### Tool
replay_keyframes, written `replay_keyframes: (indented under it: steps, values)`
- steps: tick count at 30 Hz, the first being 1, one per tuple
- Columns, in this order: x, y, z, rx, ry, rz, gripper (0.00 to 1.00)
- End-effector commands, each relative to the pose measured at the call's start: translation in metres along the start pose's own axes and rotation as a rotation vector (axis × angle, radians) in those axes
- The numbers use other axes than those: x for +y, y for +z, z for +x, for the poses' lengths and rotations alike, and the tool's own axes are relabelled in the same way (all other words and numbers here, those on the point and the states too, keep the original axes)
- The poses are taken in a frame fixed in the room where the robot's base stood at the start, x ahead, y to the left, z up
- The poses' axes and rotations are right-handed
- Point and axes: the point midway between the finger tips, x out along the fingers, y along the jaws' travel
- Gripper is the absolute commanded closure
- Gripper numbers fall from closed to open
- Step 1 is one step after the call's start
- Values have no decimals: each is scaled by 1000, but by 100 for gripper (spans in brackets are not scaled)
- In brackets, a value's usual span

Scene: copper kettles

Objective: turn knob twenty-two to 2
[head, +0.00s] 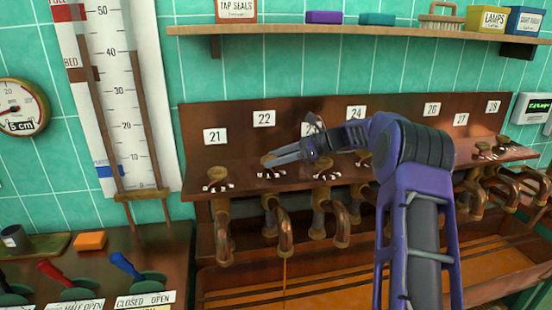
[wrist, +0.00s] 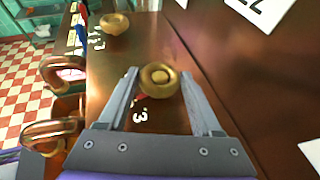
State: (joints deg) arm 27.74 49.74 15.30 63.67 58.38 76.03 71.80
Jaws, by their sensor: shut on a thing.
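Knob twenty-two is a round brass knob (head: 267,160) on the sloping copper-brown panel, below the white label 22 (head: 264,118). In the wrist view the knob (wrist: 160,78) sits between the fingertips of my gripper (wrist: 161,82), one finger on each side. My gripper (head: 272,160) is shut on it. In the wrist view a red pointer (wrist: 140,97) shows at the knob's lower left, close to a white digit 3 (wrist: 138,114). The other digits of this dial are hidden there. A thin amber stream (head: 285,275) runs from the spout (head: 285,238) below the knob.
Knob twenty-one (head: 217,173) stands to the left, and another knob (head: 323,164) close to the right. Curved copper spouts (head: 223,240) hang below the panel over a wooden trough (head: 240,285). A shelf (head: 350,31) with boxes runs above.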

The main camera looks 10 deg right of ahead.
Motion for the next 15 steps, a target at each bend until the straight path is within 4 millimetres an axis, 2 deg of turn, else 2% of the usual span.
replay_keyframes:
  steps: [14, 15]
  values:
    - [0, 2, 1, -5, 15, -7, 89]
    - [0, 2, 1, -5, 15, -7, 32]
